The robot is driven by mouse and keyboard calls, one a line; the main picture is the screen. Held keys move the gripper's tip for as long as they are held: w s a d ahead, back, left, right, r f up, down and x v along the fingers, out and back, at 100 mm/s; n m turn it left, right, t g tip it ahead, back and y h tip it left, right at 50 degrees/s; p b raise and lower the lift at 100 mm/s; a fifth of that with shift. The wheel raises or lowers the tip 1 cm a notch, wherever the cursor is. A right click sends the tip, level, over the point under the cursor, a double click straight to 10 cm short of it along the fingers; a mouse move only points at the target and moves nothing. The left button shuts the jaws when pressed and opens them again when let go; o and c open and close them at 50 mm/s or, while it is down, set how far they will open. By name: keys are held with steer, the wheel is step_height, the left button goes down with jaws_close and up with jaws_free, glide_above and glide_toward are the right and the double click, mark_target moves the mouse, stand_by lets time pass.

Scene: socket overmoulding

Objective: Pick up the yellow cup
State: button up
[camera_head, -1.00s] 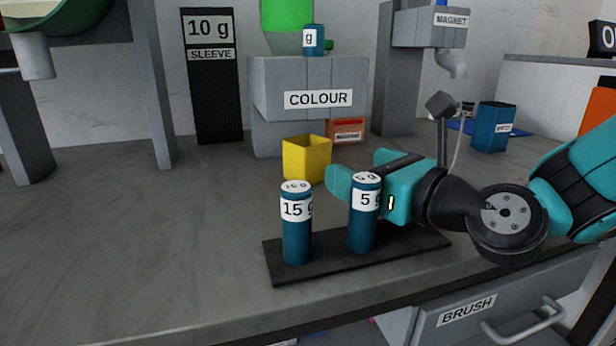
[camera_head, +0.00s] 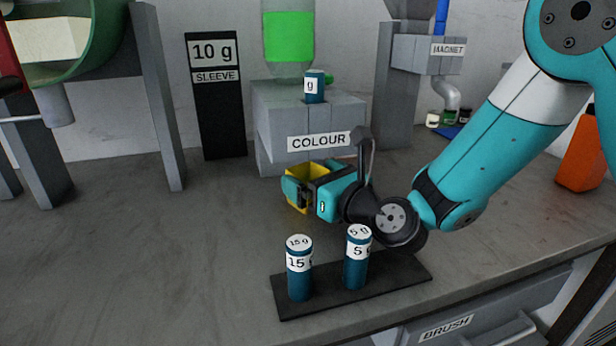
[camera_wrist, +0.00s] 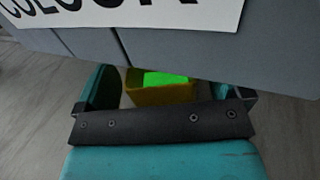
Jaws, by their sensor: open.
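The yellow cup (camera_head: 303,177) stands on the worktop in front of the grey block labelled COLOUR (camera_head: 335,112), partly hidden by my gripper. My gripper (camera_head: 308,186) is low at the cup, its fingers reaching to either side of it. In the wrist view, the yellow cup (camera_wrist: 160,94) sits between the two teal fingers of my gripper (camera_wrist: 161,88), with gaps at both sides. Bright green shows inside the cup's top. The dark gripper bar hides the cup's lower part.
Two blue cylinders, marked 15 g (camera_head: 299,270) and 5 g (camera_head: 356,258), stand on a black tray (camera_head: 400,287) in front of my gripper. A black 10 g SLEEVE stand (camera_head: 218,110) is at back left. The worktop at left is clear.

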steer(key=shift+w+a, duration=0.3)
steer(key=shift+w, duration=0.05)
steer(key=c, duration=1.1)
steer(key=shift+r, duration=0.15)
